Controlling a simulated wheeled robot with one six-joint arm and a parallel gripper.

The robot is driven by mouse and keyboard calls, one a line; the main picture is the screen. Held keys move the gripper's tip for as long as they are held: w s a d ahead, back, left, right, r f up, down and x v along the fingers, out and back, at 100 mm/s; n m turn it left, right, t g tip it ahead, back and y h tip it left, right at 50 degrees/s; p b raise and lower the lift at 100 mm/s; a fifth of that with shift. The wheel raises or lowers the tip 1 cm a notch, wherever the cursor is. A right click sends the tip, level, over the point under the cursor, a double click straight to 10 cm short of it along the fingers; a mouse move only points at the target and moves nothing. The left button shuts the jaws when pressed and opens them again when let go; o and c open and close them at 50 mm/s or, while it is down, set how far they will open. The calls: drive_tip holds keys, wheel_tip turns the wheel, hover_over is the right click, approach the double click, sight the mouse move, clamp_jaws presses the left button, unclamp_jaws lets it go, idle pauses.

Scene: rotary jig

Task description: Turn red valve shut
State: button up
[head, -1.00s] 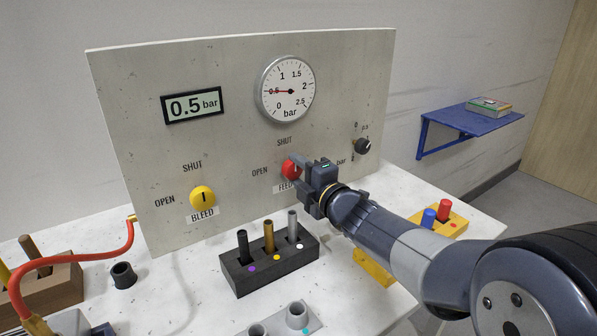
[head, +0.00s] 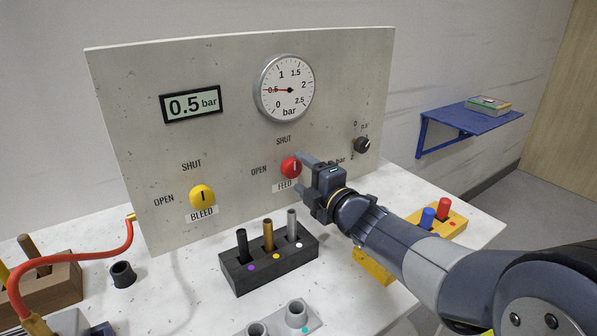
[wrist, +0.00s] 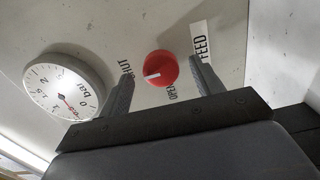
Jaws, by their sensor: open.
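The red valve (head: 291,168) is a round knob on the grey panel (head: 230,150), above the FEED label. Its white mark stands about upright, toward the word SHUT. In the wrist view the red valve (wrist: 160,68) shows whole, its mark pointing left toward SHUT. My gripper (head: 306,167) is open and empty, just off the panel to the right of the knob. In the wrist view the fingers lie either side of the knob in the picture, apart from it.
A yellow BLEED valve (head: 202,197) is at left, its mark upright. The round gauge (head: 285,89) and display (head: 191,104) read about 0.5 bar. A small black knob (head: 362,145) is at right. A dark peg block (head: 268,259) stands below on the white table.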

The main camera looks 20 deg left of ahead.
drive_tip(key=v, duration=0.8)
drive_tip(key=shift+s+d, duration=0.2)
drive_tip(key=x, duration=1.1)
drive_tip(key=shift+s, duration=0.1)
